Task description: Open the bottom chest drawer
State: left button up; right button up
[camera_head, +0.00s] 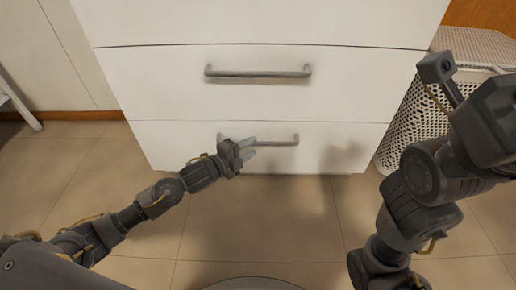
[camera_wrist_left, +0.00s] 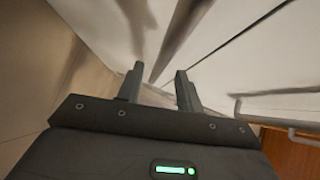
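The white chest's bottom drawer (camera_head: 330,150) is flush with the front above it and appears shut. Its grey bar handle (camera_head: 280,141) runs sideways near the drawer's top edge. My left gripper (camera_head: 250,149) is at the left end of this handle, fingers pointing right and partly covering it. In the left wrist view, the left gripper's fingers (camera_wrist_left: 161,87) stand apart. A grey bar shape (camera_wrist_left: 172,45) shows beyond the gap between them; I cannot tell whether they touch it. My right arm is at the right, its fingers out of view.
The drawer above, with its own grey handle (camera_head: 258,73), also appears shut. A white perforated basket (camera_head: 412,125) stands right of the chest, behind my right arm. The tiled floor (camera_head: 265,220) in front of the chest is clear.

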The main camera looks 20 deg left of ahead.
aim_at(255, 145)
pick_arm(q)
jog(key=shift+b+x, duration=0.75)
jog(key=shift+x, duration=1.4)
jog(key=shift+c, duration=0.2)
grip_shut()
